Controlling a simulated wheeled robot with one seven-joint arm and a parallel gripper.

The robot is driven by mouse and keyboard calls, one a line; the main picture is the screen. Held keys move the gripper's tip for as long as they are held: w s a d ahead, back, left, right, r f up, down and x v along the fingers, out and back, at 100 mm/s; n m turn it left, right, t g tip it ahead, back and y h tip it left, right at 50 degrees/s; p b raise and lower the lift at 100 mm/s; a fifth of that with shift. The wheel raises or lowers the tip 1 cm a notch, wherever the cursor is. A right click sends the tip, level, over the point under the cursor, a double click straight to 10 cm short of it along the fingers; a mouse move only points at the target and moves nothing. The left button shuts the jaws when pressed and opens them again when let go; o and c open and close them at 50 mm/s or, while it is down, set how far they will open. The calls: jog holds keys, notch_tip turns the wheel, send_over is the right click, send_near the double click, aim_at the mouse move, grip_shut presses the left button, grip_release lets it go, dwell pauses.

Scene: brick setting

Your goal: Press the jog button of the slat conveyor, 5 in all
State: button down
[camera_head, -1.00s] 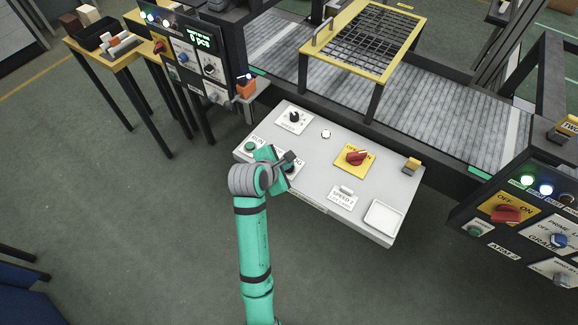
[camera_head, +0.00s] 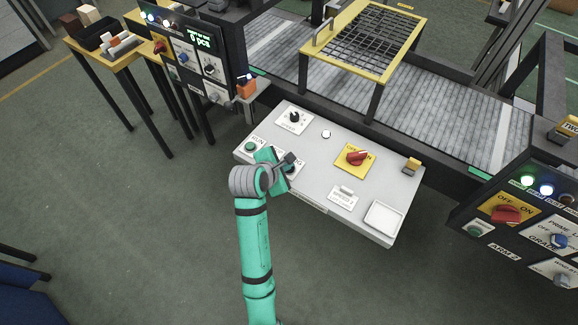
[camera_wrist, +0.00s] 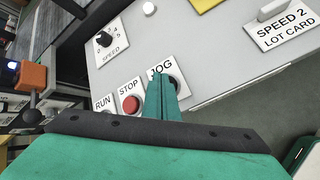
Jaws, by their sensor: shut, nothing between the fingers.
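The grey control panel (camera_head: 318,165) stands in front of the slat conveyor (camera_head: 420,108). My gripper (camera_head: 291,157) is over its front left part, with its fingers together and empty. In the wrist view the JOG label (camera_wrist: 160,70) shows beside my gripper's fingers (camera_wrist: 160,80). The jog button (camera_wrist: 174,84) is dark and mostly hidden behind the fingers. The fingertips are at or very close to it; I cannot tell whether they touch. The red STOP button (camera_wrist: 131,104) is just left of it, and the RUN label (camera_wrist: 103,103) is further left.
The panel also carries a speed knob (camera_head: 294,117), a red switch on a yellow plate (camera_head: 356,157) and a white tray (camera_head: 383,217). A display box (camera_head: 200,42) showing a pcs count stands at the left. Another control box (camera_head: 520,215) is at the right.

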jog(key=shift+r, duration=0.1)
jog(key=shift+s+a+r, duration=0.1)
jog(key=shift+r, duration=0.65)
notch_tip(320, 180, up, 5)
dwell(0.5)
dwell(0.3)
jog(key=shift+a, duration=0.1)
dwell(0.4)
dwell(1.5)
